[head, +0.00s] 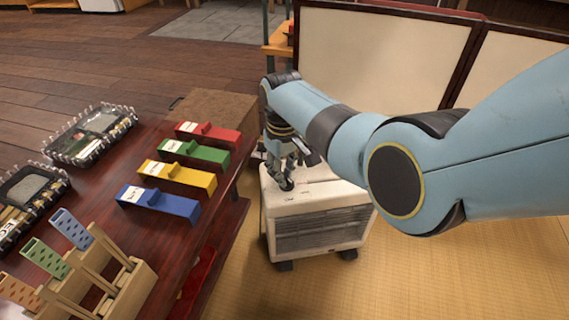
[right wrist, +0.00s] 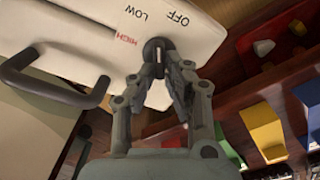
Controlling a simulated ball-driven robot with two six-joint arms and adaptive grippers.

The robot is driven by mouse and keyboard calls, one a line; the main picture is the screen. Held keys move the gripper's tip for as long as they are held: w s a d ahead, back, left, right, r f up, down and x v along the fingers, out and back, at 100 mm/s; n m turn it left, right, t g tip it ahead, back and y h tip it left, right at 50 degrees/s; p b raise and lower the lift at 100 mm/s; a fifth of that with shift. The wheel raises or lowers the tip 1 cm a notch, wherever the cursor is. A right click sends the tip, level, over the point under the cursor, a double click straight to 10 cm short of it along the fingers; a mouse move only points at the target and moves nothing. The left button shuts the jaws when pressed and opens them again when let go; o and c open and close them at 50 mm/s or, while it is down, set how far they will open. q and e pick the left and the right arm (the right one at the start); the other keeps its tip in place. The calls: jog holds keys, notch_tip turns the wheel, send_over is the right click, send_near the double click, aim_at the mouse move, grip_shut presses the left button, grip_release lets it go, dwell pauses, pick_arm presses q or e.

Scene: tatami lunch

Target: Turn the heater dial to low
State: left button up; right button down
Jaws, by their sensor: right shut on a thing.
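The heater (head: 330,200) is a white box with a dark front grille, standing on the tatami to the right of the low table. Its dark round dial (right wrist: 157,47) sits on the top panel, beside the printed words OFF, LOW and HIGH. My right gripper (right wrist: 158,72) is shut on the dial from above; in the head view the gripper (head: 287,180) reaches down to the heater's top. A short white mark shows on the dial between the fingers, but I cannot tell which word it points to. My left gripper is out of view.
The low dark-red table (head: 110,185) stands close to the heater's left, with red, green, yellow and blue blocks (head: 158,202) near its edge. A wooden rack (head: 105,285) holds coloured pieces. Folding screens (head: 385,55) stand behind. A dark handle (right wrist: 45,80) rises from the heater.

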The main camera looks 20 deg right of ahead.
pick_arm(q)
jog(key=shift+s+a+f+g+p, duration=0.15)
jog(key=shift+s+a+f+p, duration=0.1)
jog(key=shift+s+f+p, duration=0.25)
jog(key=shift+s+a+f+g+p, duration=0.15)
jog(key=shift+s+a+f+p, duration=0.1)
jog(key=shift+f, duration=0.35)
pick_arm(e)
jog(key=shift+s+a+n, duration=0.1)
jog(key=shift+a+n, duration=0.05)
jog(key=shift+n, duration=1.35)
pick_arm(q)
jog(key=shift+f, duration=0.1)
pick_arm(e)
jog(key=c, duration=1.4)
grip_release()
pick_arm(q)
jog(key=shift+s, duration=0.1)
pick_arm(e)
notch_tip(320, 180, up, 12)
